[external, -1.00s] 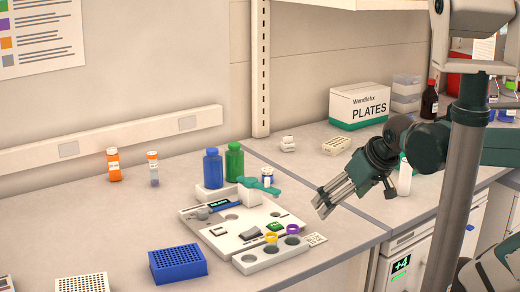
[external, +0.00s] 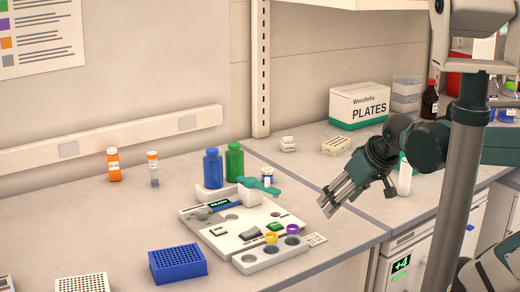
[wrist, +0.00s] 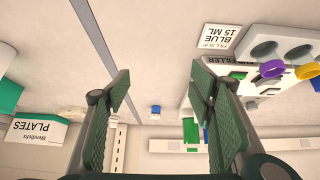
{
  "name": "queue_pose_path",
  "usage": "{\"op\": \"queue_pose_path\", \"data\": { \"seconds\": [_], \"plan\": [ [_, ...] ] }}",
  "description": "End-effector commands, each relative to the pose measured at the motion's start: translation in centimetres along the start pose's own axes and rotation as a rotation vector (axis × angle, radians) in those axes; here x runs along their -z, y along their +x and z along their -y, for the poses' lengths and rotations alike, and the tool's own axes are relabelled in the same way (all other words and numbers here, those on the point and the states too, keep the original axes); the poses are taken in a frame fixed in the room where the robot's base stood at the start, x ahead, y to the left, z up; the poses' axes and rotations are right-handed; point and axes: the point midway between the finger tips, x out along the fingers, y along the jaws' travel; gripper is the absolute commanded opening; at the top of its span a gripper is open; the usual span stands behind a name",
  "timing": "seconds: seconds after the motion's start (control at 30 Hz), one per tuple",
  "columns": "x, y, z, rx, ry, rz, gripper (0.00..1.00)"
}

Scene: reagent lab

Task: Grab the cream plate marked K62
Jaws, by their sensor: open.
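A cream plate (external: 336,145) with small wells lies on the bench at the back right, in front of the white PLATES box. Another pale plate with orange-brown wells (external: 82,284) is cut off at the bottom left. No K62 mark is readable on either. My gripper (external: 327,207) is open and empty above the bench, in front of and lower in the picture than the cream plate by the box, and apart from it. In the wrist view my gripper (wrist: 160,85) shows its two fingers wide apart with nothing between them.
The PLATES box (external: 360,105) stands behind the cream plate, with small white pieces (external: 288,144) to its left. A white filling station (external: 245,222) sits left of my gripper, near a blue rack (external: 178,264) and bottles. A white bottle (external: 404,178) stands right of my gripper.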

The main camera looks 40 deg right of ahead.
Motion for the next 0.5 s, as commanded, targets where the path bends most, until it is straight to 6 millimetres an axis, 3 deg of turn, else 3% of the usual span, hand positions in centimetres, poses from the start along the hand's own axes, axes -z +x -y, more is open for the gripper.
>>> {"op": "queue_pose_path", "data": {
  "seconds": [0.27,0.5],
  "plan": [
    [2.8,-0.6,-0.9,-0.017,-0.078,0.016,0.54],
    [7.1,-1.1,-2.6,-0.044,-0.215,0.049,0.54]
  ]
}}
